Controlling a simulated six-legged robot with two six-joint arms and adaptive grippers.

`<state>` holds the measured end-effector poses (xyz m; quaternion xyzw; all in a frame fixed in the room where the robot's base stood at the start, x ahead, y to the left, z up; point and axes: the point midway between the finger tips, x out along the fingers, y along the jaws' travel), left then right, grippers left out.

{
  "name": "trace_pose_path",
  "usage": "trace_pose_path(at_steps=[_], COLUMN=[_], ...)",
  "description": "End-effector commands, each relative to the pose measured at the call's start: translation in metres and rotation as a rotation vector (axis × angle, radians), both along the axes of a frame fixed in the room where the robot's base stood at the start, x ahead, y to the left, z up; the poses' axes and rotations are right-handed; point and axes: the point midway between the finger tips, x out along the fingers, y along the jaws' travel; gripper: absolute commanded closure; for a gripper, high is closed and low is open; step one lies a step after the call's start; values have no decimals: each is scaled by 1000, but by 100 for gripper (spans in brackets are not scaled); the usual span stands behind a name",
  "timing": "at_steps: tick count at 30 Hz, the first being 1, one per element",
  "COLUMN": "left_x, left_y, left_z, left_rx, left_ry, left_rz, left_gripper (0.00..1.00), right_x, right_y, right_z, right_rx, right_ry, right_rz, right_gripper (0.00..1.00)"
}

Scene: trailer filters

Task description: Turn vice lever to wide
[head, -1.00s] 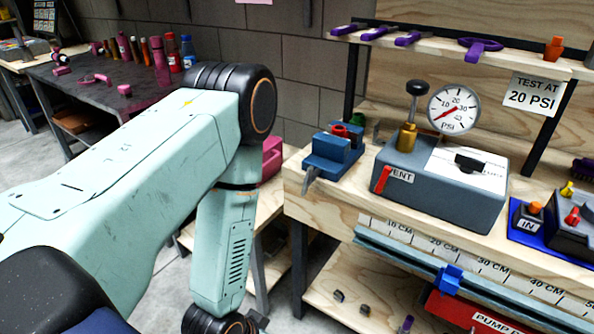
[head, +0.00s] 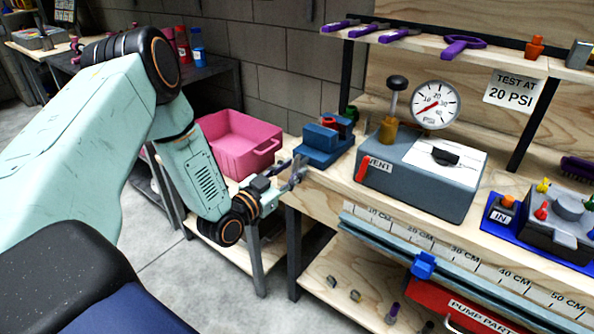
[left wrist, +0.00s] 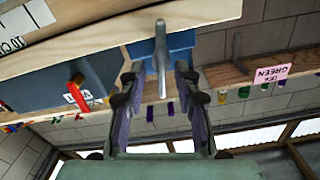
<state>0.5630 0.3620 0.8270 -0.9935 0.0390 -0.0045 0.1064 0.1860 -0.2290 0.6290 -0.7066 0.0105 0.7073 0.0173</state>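The blue vice (head: 325,142) sits at the left front corner of the wooden bench. Its grey lever (left wrist: 161,60) shows in the left wrist view as a rod in front of the blue vice body (left wrist: 178,44). My left gripper (head: 297,168) is at the lever side of the vice. In the left wrist view its fingers (left wrist: 157,78) are open and apart, with the lever in the gap between them; I see no clear contact. In the head view the gripper largely hides the lever. My right gripper is not in view.
The grey test box (head: 420,190) with a gauge (head: 435,104) and red vent lever (head: 362,168) stands right of the vice. A pink bin (head: 240,140) is behind my left arm. A shelf with purple tools (head: 465,46) runs above the bench.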

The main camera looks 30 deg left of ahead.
Motion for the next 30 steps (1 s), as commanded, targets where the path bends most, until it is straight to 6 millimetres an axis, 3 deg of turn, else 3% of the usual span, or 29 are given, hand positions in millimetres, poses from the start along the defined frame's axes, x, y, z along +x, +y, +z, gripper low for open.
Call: trace_pose_path(at_steps=[6, 15, 27, 30], left_x=[20, 23, 22, 22], left_y=[-2, -4, -6, -5], left_z=[-1, 0, 0, 0], left_rx=[1, -2, -1, -1], left_ry=[0, 1, 2, 2], left_rz=[-1, 0, -1, -1], left_gripper=[68, 68, 100, 100], right_x=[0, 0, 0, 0], right_y=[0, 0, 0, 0], right_z=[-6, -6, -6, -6], right_rx=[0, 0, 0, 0], right_ry=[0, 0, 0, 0], right_rz=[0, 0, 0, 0], right_gripper=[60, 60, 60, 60])
